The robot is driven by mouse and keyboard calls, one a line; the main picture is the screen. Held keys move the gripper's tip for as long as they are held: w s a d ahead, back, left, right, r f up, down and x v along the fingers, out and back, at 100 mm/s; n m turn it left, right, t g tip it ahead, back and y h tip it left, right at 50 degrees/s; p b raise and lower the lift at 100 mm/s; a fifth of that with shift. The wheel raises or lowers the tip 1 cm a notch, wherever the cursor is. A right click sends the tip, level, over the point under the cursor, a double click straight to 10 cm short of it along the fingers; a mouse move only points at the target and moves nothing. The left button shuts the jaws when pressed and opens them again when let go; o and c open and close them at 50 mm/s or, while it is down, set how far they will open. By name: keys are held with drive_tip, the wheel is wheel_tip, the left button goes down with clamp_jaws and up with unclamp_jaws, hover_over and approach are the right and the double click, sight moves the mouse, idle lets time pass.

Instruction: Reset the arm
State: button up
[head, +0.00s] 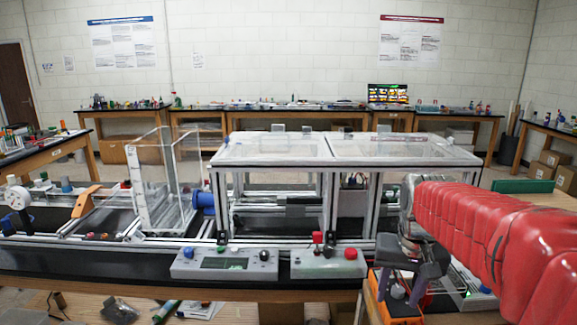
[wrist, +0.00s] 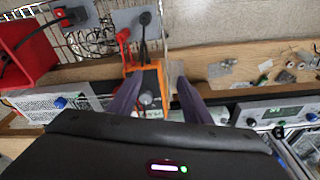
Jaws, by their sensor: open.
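My arm, in a red ribbed cover, enters the head view from the right edge and reaches left over the bench. My gripper (head: 400,291) is at its end, with the dark fingers pointing down and apart. In the wrist view my gripper (wrist: 156,90) also shows two dark purple fingers spread, with nothing held between them. An orange-framed device (head: 392,307) stands just below the fingers in the head view.
A clear-topped extrusion frame (head: 345,150) stands left of my gripper. Grey control boxes (head: 224,263) line the front edge. In the wrist view, a red box (wrist: 25,50) and cables are at upper left, and small parts lie on a wooden surface (wrist: 260,66).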

drive_tip(key=s+a+n+t, duration=0.1)
drive_tip(key=s+a, duration=0.2)
drive_tip(key=s, duration=0.6)
drive_tip(key=s+a+f+n+t, duration=0.1)
drive_tip(key=s+a, duration=0.3)
drive_tip(key=s, duration=0.4)
drive_tip(key=shift+s+a+n+t, duration=0.15)
drive_tip(key=shift+s+n+t, duration=0.2)
drive_tip(key=shift+n+t, duration=0.25)
